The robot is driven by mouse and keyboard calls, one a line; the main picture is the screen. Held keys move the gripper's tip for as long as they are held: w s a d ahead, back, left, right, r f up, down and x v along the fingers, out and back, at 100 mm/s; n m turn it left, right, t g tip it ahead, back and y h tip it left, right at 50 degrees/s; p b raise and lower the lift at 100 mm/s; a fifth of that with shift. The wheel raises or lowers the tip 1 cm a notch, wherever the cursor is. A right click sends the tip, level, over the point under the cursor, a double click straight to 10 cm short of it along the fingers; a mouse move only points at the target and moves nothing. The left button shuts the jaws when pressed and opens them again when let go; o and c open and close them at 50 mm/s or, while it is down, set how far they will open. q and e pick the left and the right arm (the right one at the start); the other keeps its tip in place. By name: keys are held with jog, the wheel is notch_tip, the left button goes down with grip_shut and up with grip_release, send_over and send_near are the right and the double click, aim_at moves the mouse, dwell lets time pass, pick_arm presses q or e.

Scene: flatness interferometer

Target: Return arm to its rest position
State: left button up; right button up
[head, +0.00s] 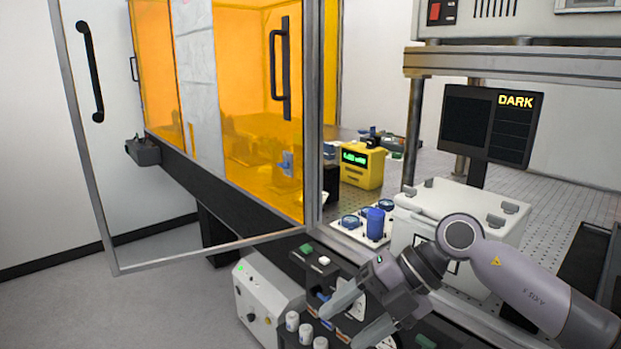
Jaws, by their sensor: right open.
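My right arm (520,285) comes in from the lower right. Its gripper (350,322) points down and left, with its two light grey fingers apart and nothing visible between them. The gripper is above a dark shelf area with small bottles, in front of the white box. I cannot tell how far above the shelf the fingertips are. My left gripper is not in view.
An open framed door (107,190) stands at the left of the orange-windowed enclosure (262,130). A white box (480,210), a yellow meter (362,166) and a blue cylinder (375,223) stand on the table. A monitor (470,125) reads DARK. White-capped bottles (292,321) are close to the gripper.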

jog(key=s+a+y, duration=0.4)
jog(key=a+y, duration=0.2)
jog(key=y, duration=0.1)
jog(key=d+f+m+t+h, duration=0.4)
jog(key=d+f+m+t, duration=0.2)
jog(key=m+t, duration=0.5)
jog(key=d+f+m+t+h, duration=0.3)
jog(key=d+f+m+t, duration=0.3)
jog(key=m, duration=0.8)
jog(key=s+d+f+m+g+h, duration=0.2)
jog(key=s+d+f+m+h, duration=0.1)
jog(key=s+f, duration=0.4)
jog(key=s+d+f+m+g+h, duration=0.3)
jog(key=s+f, duration=0.4)
jog(key=f, duration=0.4)
jog(key=shift+d+m+g+h, duration=0.3)
jog(key=shift+d+h, duration=0.4)
jog(key=shift+d, duration=0.4)
